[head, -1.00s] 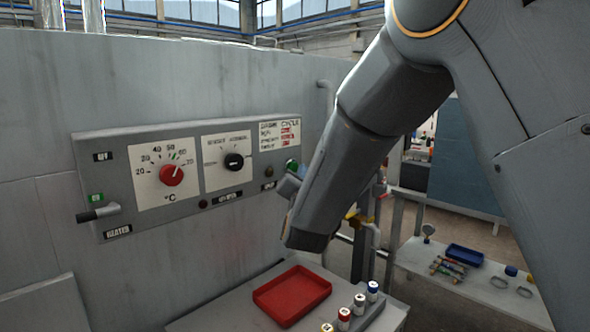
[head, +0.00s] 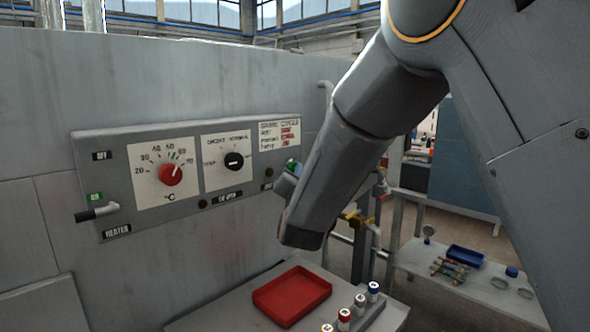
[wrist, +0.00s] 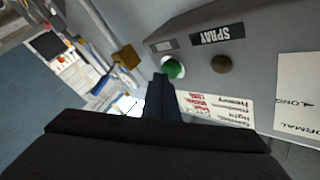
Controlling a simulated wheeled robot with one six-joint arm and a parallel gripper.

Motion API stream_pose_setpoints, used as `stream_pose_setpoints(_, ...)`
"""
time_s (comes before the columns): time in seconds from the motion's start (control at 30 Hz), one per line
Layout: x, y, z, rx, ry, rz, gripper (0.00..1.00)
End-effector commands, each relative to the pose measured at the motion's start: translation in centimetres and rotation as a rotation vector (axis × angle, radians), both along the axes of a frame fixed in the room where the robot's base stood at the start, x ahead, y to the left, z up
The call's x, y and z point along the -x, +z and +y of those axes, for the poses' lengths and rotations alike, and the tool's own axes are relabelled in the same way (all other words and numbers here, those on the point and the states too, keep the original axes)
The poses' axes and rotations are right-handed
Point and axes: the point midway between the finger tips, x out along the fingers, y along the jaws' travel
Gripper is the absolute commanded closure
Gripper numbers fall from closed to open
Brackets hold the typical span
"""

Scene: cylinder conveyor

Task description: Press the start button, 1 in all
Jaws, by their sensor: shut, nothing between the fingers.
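The green start button (head: 290,165) is a round button at the right end of the grey control panel (head: 90,140). In the head view my arm hides most of the gripper, and the button is partly covered.
The panel also carries a red temperature knob (head: 171,174), a black selector knob (head: 234,161) and a heater lever (head: 97,213). Below stand a red tray (head: 292,296) and a rack with several capped vials (head: 360,304). A side table (head: 470,280) is at the right.

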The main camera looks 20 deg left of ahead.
Motion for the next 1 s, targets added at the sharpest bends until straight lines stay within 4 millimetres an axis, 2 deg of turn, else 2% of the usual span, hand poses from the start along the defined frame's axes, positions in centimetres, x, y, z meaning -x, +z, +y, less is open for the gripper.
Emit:
stream_pose_setpoints(0.7, -0.28, 0.01, 0.51, 0.0, 0.001, -0.001, 1.0)
stream_pose_setpoints(1.0, 0.08, 0.0, -0.09, 0.0, 0.001, 0.0, 1.0)
